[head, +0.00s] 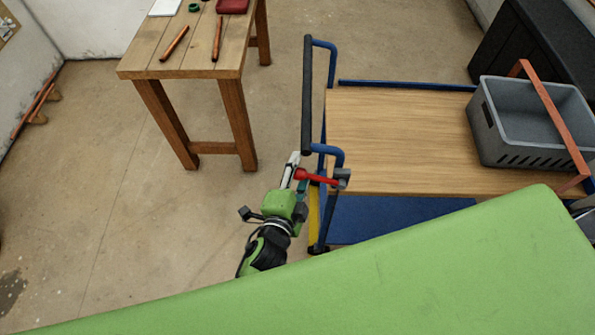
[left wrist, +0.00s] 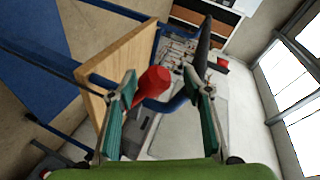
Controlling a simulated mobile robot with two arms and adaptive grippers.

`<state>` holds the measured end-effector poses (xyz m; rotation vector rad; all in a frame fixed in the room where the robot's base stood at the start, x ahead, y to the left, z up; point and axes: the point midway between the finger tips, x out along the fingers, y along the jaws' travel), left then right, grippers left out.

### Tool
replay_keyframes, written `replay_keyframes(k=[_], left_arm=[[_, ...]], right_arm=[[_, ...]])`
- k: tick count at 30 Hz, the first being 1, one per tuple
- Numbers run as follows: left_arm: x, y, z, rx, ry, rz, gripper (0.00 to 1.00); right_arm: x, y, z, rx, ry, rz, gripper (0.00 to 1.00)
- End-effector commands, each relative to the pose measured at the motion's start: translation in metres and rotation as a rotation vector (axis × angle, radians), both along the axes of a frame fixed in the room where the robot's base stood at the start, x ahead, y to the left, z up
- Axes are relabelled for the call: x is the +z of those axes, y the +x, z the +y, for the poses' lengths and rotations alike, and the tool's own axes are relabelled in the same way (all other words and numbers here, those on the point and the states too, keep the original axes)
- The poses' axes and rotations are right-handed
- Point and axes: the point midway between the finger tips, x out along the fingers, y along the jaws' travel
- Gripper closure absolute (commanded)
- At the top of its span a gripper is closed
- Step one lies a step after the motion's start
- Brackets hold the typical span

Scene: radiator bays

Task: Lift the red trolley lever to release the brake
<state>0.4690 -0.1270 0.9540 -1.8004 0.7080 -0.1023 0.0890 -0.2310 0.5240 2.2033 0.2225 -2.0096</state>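The red lever (head: 318,178) sticks out to the left from a grey bracket on the handle end of the blue-framed trolley (head: 400,120). It appears roughly level. My left gripper (head: 297,175) is at the lever's free end, with its fingers apart. In the left wrist view the red lever (left wrist: 153,82) shows between the fingers of the left gripper (left wrist: 165,92), closer to the left finger. I cannot tell whether that finger touches it. My right gripper is not in view.
A grey crate (head: 500,155) with an orange handle stands on the trolley's wooden deck. A wooden workbench (head: 150,68) with pipes on it stands at upper left. The floor (head: 110,210) left of my left gripper is clear. A large green surface hides the bottom.

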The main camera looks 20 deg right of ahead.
Motion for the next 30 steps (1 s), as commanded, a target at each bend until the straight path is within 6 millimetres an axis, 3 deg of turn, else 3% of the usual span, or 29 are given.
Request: replay_keyframes(k=[5,11,24,30], left_arm=[[-0.003,-0.001,0.001,0.001,0.003,0.005,0.55],[-0.003,-0.006,0.005,0.002,0.005,0.007,0.55],[0.022,-0.077,0.048,0.0,0.003,0.007,0.55],[0.029,-0.095,0.06,0.002,0.003,0.005,0.55]], right_arm=[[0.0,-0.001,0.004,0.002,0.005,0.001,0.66],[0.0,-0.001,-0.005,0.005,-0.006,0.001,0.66],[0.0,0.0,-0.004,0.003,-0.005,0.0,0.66],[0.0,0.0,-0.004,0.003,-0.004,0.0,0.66]])
